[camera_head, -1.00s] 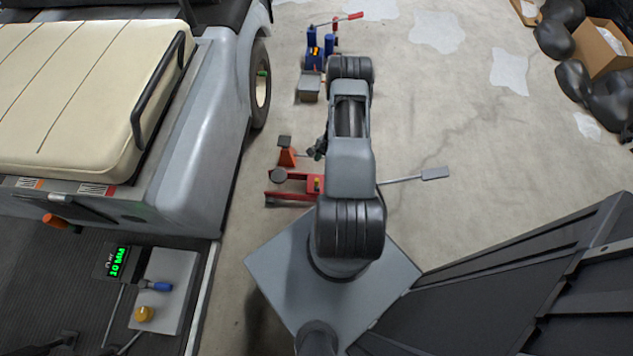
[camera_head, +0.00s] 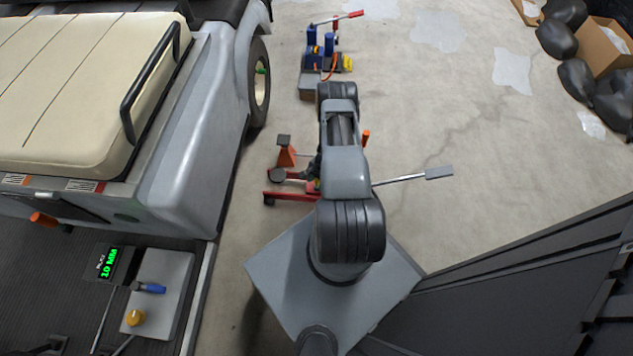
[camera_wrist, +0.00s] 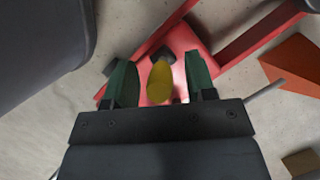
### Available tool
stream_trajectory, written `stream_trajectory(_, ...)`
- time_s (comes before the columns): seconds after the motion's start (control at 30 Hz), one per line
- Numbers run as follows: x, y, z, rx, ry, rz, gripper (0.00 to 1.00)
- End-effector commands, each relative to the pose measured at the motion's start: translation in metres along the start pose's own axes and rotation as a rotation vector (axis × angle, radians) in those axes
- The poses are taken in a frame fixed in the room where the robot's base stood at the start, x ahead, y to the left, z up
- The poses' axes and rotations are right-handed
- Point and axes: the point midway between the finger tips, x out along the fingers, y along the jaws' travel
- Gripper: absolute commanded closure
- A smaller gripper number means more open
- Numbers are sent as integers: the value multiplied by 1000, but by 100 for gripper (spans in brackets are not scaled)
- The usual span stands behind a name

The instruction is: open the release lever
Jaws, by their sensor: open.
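The red floor jack (camera_head: 290,196) is on the concrete beside the cart, partly hidden by my arm in the head view. In the wrist view its red body (camera_wrist: 183,50) lies under my gripper. A yellow knob (camera_wrist: 160,84), apparently the release lever, stands up from the jack. My gripper (camera_wrist: 164,82) is open, with one green finger on each side of the yellow knob. Gaps show on both sides, so neither finger appears to touch it. How deep the knob sits between the fingers is unclear. The head view hides the fingers behind my arm.
An orange jack stand (camera_head: 286,152) is left of my arm, near the cart (camera_head: 190,130) and its wheel. The jack's long handle (camera_head: 410,178) sticks out right. A blue jack (camera_head: 318,55) stands farther off. Open floor lies to the right.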

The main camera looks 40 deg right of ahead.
Motion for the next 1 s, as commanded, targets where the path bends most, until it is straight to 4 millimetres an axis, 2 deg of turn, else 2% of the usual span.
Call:
stream_trajectory(0.17,0,0,0,0,0,0,49)
stream_trajectory(0.7,0,0,0,0,0,0,100)
stream_trajectory(1.0,0,-2,1,-1,3,-2,100)
